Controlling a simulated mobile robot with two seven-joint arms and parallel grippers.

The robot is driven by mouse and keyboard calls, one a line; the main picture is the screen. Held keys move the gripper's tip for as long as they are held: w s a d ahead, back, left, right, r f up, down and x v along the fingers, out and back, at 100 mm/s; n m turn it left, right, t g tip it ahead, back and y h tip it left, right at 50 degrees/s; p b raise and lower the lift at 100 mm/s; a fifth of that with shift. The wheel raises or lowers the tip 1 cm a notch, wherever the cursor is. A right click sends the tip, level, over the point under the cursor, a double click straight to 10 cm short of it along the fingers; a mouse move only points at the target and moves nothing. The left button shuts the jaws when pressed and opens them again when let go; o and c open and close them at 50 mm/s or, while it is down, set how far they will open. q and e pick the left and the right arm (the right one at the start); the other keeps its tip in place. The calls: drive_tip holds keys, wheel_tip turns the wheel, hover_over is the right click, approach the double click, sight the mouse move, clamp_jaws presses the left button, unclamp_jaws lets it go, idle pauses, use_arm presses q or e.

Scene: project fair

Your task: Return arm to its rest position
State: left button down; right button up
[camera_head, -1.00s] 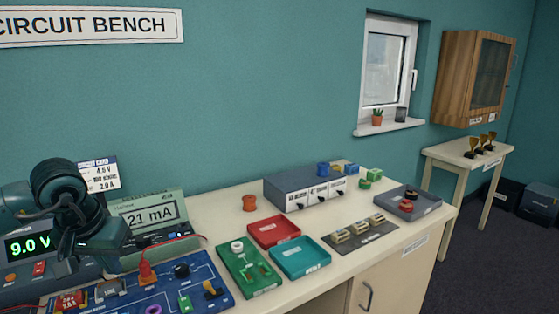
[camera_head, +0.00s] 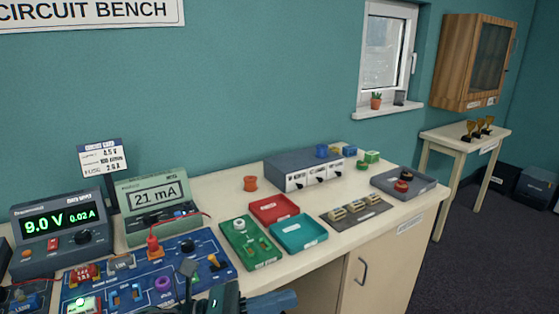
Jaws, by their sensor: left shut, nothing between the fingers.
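My left gripper (camera_head: 189,270) is low in the head view, in front of the blue circuit board (camera_head: 131,262). It is shut and empty, and it hides part of the board's front right side. Dark parts of my left arm run along the bottom edge of the picture. The exact shape of the fingers is hard to make out against the board. My right gripper is out of view.
A power supply (camera_head: 58,232) reading 9.0 V and a meter (camera_head: 153,205) reading 21 mA stand behind the board. A green board (camera_head: 250,243), red tray (camera_head: 272,208) and teal tray (camera_head: 298,233) lie to the right. The bench (camera_head: 215,190) has bare room behind them.

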use_arm(q)
drive_tip(key=w+a+f+n+t+y, duration=0.1)
drive_tip(key=a+f+n+t+y, duration=0.4)
drive_tip(key=n, duration=1)
drive_tip(key=w+a+f+n+t+y, duration=0.1)
drive_tip(key=a+f+n+t+y, duration=0.4)
drive_tip(key=n, duration=1.1)
drive_tip(key=s+a+f+n+g+y, duration=0.1)
drive_tip(key=s+a+f+n+y, duration=0.1)
drive_tip(key=s+f+n, duration=0.4)
drive_tip(key=s+a+f+n+g+y, duration=0.2)
drive_tip(key=s+f+n+y, duration=0.2)
drive_tip(key=f+n, duration=0.4)
wheel_tip(320, 180, down, 2)
drive_tip(key=shift+s+f+p, duration=0.25)
drive_tip(key=shift+s+p, duration=0.2)
drive_tip(key=shift+s, duration=0.4)
